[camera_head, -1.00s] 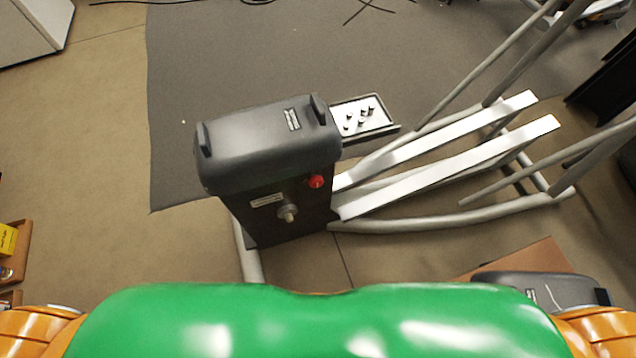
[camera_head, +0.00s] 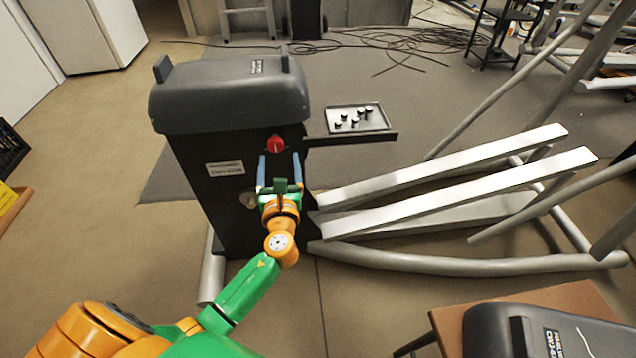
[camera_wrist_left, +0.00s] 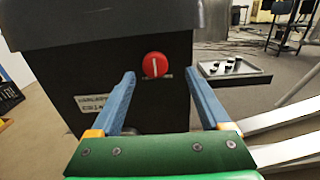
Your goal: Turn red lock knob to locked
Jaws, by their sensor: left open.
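The red lock knob (camera_head: 275,145) is on the upper right of the dark machine housing's front face (camera_head: 222,190). In the left wrist view the round red knob (camera_wrist_left: 155,65) has a pale, nearly upright line across its face. My left gripper (camera_head: 278,160) is open, with its two blue fingers pointing at the housing just below the knob in the head view. In the left wrist view the fingers (camera_wrist_left: 158,82) are spread to either side of the knob. I cannot tell how far the fingertips are from the knob. My right gripper is not in view.
White rails (camera_head: 450,170) and grey tubes extend right. A grey knob (camera_head: 247,200) sits low on the housing, partly behind my gripper. A dark cover on a brown table (camera_head: 440,318) stands front right.

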